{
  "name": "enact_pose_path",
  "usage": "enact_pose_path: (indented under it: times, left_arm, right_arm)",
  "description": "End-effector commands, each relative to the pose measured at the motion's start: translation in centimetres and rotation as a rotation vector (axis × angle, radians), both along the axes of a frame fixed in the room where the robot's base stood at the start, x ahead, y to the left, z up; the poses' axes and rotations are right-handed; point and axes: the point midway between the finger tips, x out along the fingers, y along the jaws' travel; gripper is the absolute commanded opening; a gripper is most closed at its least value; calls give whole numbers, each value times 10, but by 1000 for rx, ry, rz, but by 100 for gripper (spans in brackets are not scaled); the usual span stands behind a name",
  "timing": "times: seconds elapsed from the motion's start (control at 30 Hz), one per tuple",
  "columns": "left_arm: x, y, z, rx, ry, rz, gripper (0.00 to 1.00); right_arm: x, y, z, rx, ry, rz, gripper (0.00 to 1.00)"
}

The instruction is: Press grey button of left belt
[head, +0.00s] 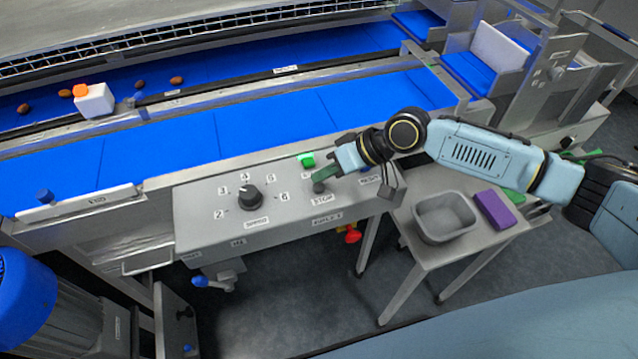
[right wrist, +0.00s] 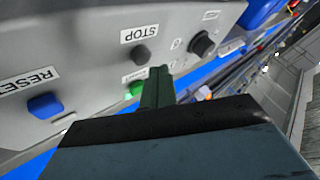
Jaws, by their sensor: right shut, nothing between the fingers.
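The grey button (head: 318,188) sits on the sloped metal control panel (head: 290,220), above a STOP label. It also shows in the right wrist view (right wrist: 140,55), beside the STOP label (right wrist: 139,33). My right gripper (head: 322,177) is shut and empty, its green fingertips just beside the grey button in the head view. In the right wrist view the fingertips (right wrist: 160,72) appear close to the button, without covering it; I cannot tell whether they touch. My left gripper is not in view.
A green button (head: 306,160), a blue RESET button (right wrist: 45,105) and a black speed knob (head: 249,197) share the panel. Blue belts (head: 270,115) run behind it, carrying several dates and a white block (head: 94,100). A grey bin (head: 445,217) and purple block (head: 495,209) stand right.

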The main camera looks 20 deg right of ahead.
Motion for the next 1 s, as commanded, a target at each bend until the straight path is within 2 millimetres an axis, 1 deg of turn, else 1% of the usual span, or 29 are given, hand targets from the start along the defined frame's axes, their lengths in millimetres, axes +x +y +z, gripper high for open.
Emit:
enact_pose_path:
  times: [0.3, 1.0]
  left_arm:
    - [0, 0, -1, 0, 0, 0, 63]
    - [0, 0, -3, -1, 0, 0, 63]
  right_arm:
    - [0, 0, -9, 0, 1, 1, 0]
    - [0, 0, -13, 0, 1, -1, 0]
